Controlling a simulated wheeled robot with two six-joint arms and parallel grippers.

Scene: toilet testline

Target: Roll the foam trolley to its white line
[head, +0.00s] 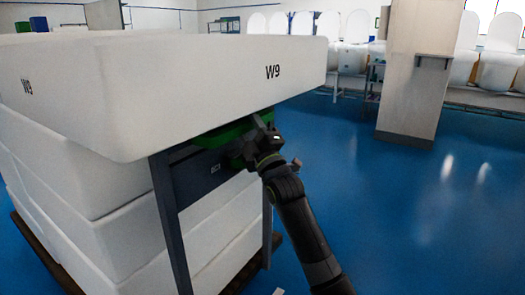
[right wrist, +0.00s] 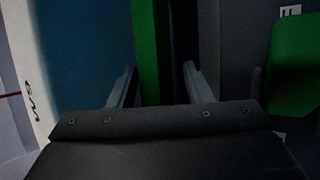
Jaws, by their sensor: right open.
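A big white foam block marked W9 (head: 230,62) fills the left of the head view. Under it are a dark grey frame with legs (head: 168,215) and a green part (head: 222,134). I cannot tell which of these belong to the foam trolley. My right gripper (head: 260,128) is at the green part, below the block's edge. In the right wrist view its two fingers (right wrist: 158,85) are apart, with a green bar (right wrist: 148,50) between them; I cannot tell whether they touch it. My left gripper is not in view. I cannot make out a white floor line.
More white foam blocks (head: 70,190) are stacked below on a brown pallet (head: 40,255). A beige pillar (head: 412,75) stands at the back right. White toilets (head: 350,58) line the back. The blue floor (head: 400,215) on the right is clear.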

